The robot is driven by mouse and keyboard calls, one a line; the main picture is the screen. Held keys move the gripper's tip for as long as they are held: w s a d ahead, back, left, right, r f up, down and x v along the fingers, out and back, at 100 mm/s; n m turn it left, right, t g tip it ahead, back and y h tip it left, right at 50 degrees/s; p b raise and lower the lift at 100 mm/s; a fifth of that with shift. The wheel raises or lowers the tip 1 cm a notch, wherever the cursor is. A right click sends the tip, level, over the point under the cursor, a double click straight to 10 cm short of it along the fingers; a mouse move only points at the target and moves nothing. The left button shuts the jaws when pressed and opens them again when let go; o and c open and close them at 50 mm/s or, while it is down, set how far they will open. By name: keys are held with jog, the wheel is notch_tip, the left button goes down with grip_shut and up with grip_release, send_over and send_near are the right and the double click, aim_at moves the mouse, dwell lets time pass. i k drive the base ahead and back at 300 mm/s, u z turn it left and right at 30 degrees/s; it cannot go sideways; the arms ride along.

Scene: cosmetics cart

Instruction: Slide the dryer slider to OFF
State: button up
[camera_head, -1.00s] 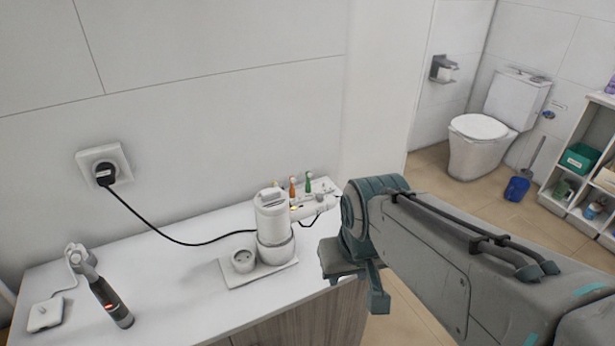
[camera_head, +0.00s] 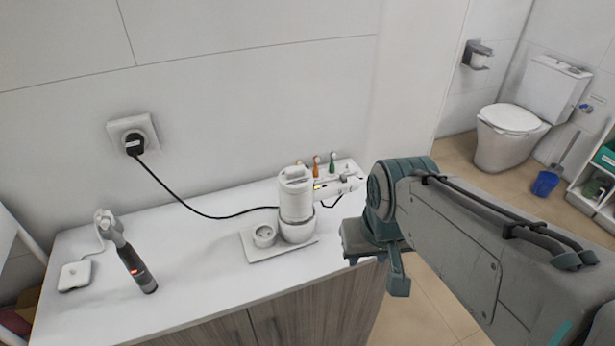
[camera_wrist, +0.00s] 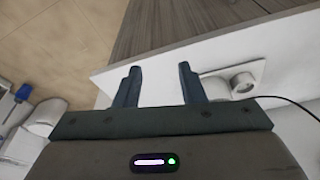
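The white dryer (camera_head: 295,195) sits upright on a flat white base on the counter, its handle (camera_head: 340,187) pointing right. A small yellow mark shows where the handle meets the body; I cannot make out the slider or its position. My gripper (camera_head: 398,275) is at the counter's right front edge, right of the dryer and apart from it, partly hidden by my arm. In the wrist view my gripper's two fingers (camera_wrist: 160,68) are spread with nothing between them. The base (camera_wrist: 215,75) with its round cup (camera_wrist: 243,83) shows right of the fingers.
A dark handheld device (camera_head: 138,270) with a red light leans in a stand at the counter's left. Small colored brushes (camera_head: 317,165) stand behind the handle. A black cord runs from the wall socket (camera_head: 133,135) towards the dryer. The counter's front left (camera_head: 200,290) is clear.

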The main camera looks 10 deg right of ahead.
aim_at(343, 178)
jog(key=u, duration=0.65)
jog(key=k, duration=0.8)
jog(key=z, duration=0.7)
jog(key=i, duration=1)
